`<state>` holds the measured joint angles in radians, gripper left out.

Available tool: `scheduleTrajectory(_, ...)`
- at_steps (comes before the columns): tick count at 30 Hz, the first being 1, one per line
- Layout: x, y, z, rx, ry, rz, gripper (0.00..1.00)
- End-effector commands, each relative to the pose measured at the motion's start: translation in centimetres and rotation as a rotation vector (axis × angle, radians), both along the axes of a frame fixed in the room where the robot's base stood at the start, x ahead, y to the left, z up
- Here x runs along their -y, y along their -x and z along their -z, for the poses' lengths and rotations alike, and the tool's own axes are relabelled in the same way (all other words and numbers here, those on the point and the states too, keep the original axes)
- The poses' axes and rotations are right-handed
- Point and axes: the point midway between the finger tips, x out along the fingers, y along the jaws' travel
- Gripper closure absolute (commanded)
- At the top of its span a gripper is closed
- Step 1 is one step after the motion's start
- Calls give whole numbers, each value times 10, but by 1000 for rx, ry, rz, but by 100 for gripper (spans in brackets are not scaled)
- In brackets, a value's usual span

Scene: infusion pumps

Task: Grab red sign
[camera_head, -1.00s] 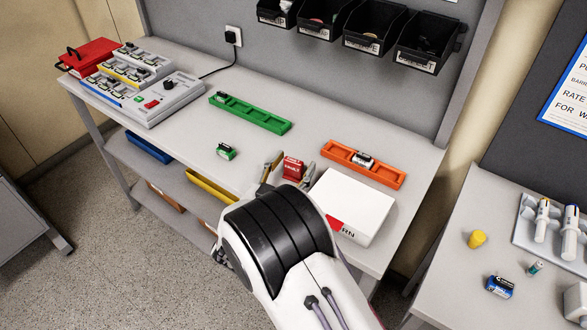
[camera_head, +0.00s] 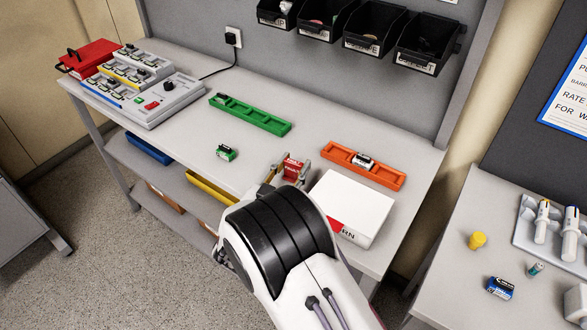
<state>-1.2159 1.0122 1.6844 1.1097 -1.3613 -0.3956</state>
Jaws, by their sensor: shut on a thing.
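The red sign (camera_head: 292,169) is a small red block with white lettering, on the workbench between the green and orange trays. My gripper (camera_head: 291,172) is shut on it, with one finger at its left side and one at its right. The lower part of the sign is hidden behind my wrist. I cannot tell whether it is touching the table.
A white box (camera_head: 352,203) with a red corner lies close to the right of my gripper. An orange tray (camera_head: 388,180) and a green tray (camera_head: 262,122) lie behind.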

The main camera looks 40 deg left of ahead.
Motion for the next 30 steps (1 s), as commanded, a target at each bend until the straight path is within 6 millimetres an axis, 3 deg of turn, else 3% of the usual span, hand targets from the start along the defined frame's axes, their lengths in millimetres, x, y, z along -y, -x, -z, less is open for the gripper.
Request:
scheduleTrajectory(11,0,0,-14,1,-2,0,85)
scheduleTrajectory(30,0,0,-88,1,-2,1,85)
